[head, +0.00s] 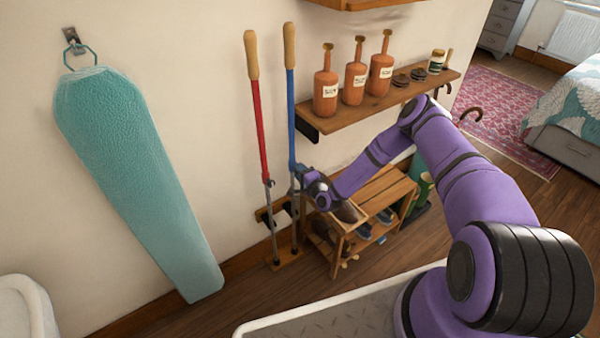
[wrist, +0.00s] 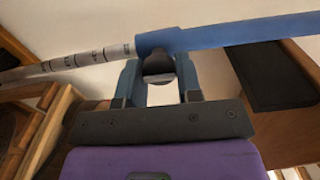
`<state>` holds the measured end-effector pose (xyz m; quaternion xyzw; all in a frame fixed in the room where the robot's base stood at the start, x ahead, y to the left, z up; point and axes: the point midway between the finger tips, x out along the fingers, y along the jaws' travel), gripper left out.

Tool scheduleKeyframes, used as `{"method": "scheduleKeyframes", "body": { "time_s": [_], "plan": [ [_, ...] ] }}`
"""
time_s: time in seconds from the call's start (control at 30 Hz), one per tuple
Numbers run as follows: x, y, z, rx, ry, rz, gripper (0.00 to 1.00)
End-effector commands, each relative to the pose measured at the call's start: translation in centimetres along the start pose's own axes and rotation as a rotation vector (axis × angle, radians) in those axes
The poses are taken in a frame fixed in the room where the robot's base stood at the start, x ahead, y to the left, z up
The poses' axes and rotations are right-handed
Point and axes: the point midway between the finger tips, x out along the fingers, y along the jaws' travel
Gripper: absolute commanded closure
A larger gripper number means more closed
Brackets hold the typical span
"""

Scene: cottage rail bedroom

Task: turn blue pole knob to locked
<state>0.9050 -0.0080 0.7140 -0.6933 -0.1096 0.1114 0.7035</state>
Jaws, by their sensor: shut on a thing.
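The blue pole (head: 291,115) stands upright against the wall with a wooden grip on top and a grey lower tube. In the wrist view its blue tube (wrist: 235,32) and its marked silver tube (wrist: 75,62) cross the top. The dark knob (wrist: 158,64) sits under the collar where the tubes meet. My gripper (wrist: 158,78) has one finger on each side of the knob and is shut on it. In the head view my gripper (head: 302,172) reaches the pole's joint from the right and hides the knob. The knob's lock setting cannot be read.
A red pole (head: 260,125) stands close on the left. A wall shelf (head: 335,118) with orange bottles is above my arm. A wooden shoe rack (head: 385,190) is below it. A teal ironing board (head: 130,170) hangs at left.

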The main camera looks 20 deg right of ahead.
Motion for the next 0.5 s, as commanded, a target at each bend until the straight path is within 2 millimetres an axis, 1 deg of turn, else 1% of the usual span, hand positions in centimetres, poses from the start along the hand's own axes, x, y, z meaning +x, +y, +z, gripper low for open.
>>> {"method": "scheduleKeyframes", "body": {
  "time_s": [0.3, 0.33, 0.37, 0.4, 0.43, 0.5],
  "plan": [
    [0.02, -0.03, 0.03, 0.002, 0.000, -0.001, 0.91],
    [0.02, -0.03, 0.03, 0.001, 0.000, -0.001, 0.65],
    [0.02, -0.03, 0.03, 0.001, 0.000, -0.001, 0.58],
    [0.02, -0.03, 0.03, 0.001, 0.000, -0.001, 0.49],
    [0.02, -0.03, 0.03, 0.001, 0.000, -0.001, 0.42],
    [0.01, -0.02, 0.03, 0.001, 0.000, -0.001, 0.42]
  ]
}}
